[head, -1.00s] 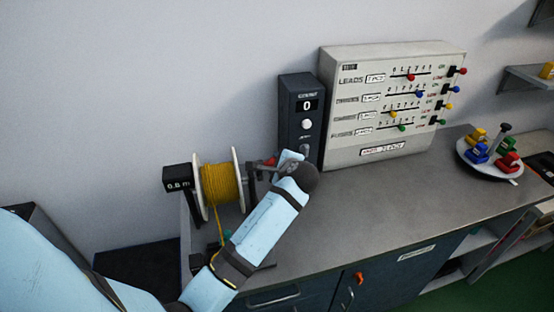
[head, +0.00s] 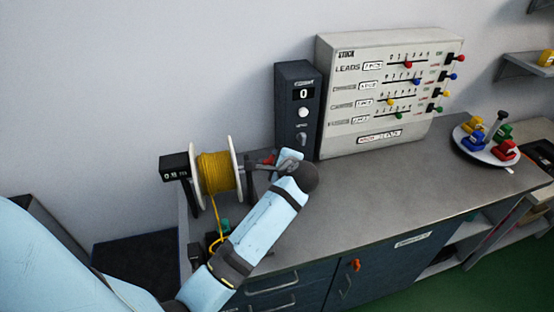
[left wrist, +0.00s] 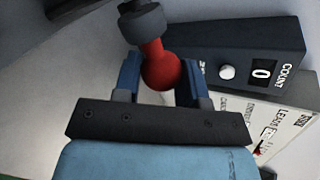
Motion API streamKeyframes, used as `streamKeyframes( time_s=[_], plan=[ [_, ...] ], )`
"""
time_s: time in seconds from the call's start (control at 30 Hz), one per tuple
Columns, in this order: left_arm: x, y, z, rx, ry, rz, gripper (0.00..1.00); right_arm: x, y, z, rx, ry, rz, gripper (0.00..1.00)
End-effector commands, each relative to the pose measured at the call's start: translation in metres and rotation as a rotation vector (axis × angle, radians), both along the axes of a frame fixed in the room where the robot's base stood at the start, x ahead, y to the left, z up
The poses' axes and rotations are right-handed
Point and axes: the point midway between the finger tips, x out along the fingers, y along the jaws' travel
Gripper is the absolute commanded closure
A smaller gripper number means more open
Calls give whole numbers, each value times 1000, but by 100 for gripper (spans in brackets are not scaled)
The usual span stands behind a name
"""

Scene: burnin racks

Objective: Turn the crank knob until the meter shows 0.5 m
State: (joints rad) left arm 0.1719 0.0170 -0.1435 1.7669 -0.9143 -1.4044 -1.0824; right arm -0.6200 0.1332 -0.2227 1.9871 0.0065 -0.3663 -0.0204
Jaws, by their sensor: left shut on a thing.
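The red crank knob (left wrist: 161,70) sits between the two blue fingers of my left gripper (left wrist: 159,82) in the left wrist view, at the end of a dark crank arm. My left gripper is shut on the knob. In the head view the knob (head: 269,159) shows only as a small red patch beside my wrist, right of the reel. The reel (head: 216,172) carries yellow cord, with a strand hanging down in front. My right gripper is not in view.
A dark counter box (head: 298,105) showing 0 stands close behind my left gripper. A beige slider panel (head: 345,60) stands right of it. A round tray (head: 468,153) with coloured blocks is at the far right. The grey bench top (head: 370,190) between is clear.

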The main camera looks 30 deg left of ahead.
Motion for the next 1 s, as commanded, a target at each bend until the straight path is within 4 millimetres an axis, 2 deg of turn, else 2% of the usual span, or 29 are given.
streamKeyframes(
  time_s=[0.17,0.53,1.0],
  plan=[
    [-2,4,-4,3,7,9,85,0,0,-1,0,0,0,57],
    [-10,-5,-22,5,7,9,85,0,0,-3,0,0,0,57],
    [-11,-7,-26,4,1,7,85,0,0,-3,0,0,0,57]
  ],
)
